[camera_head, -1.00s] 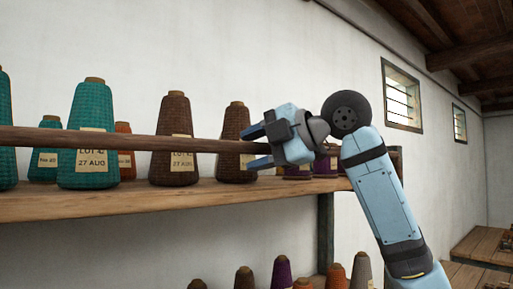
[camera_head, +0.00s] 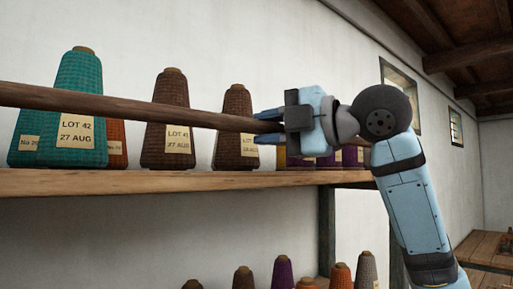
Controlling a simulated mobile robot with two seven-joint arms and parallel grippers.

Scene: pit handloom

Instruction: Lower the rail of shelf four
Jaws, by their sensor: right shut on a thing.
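The wooden rail (camera_head: 130,107) runs across the front of the shelf (camera_head: 150,184), clear above its board. In the picture it slopes down from the left edge toward my right gripper. My right gripper (camera_head: 265,127) is shut on the rail near its right part, and the jaws hide the rail's right end. My left gripper is not in view.
Behind the rail stand a teal cone (camera_head: 75,85) and brown cones (camera_head: 167,90) (camera_head: 235,105) with lot labels. Purple cones (camera_head: 350,155) are partly hidden behind my right gripper. More cones (camera_head: 283,272) stand below. A dark post (camera_head: 326,230) supports the shelf.

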